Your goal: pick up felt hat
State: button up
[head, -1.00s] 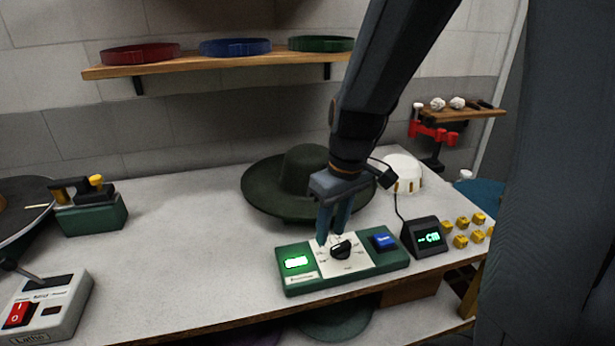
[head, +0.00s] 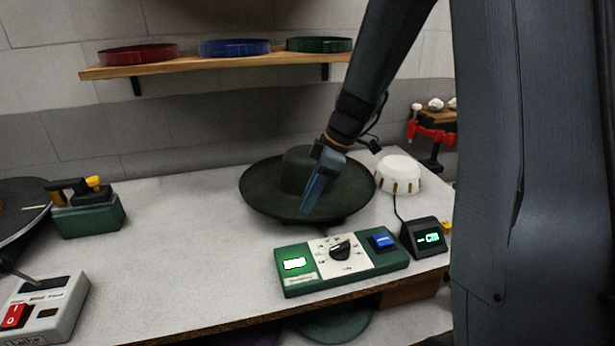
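A dark green felt hat (head: 262,190) with a wide brim and round crown sits on the white worktop, behind the green control box. My gripper (head: 307,211) is in front of the hat's crown, with its blue fingers angled down over the near right part of the brim. The fingers overlap in this view, so whether they are open or touch the brim cannot be told. The gripper hides part of the crown and brim.
A green control box (head: 297,283) with a dial stands at the front, beside a small display (head: 424,238). A white dome (head: 400,172) stands right of the hat. A green-based tool (head: 90,215) is at left. The worktop (head: 185,240) left of the hat is clear.

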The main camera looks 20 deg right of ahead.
aim_at(300, 214)
jog(key=shift+p+x, duration=0.8)
jog(key=shift+x, duration=1.45)
jog(key=shift+s, duration=0.1)
jog(key=shift+a, duration=0.1)
jog(key=shift+c, duration=0.4)
grip_shut()
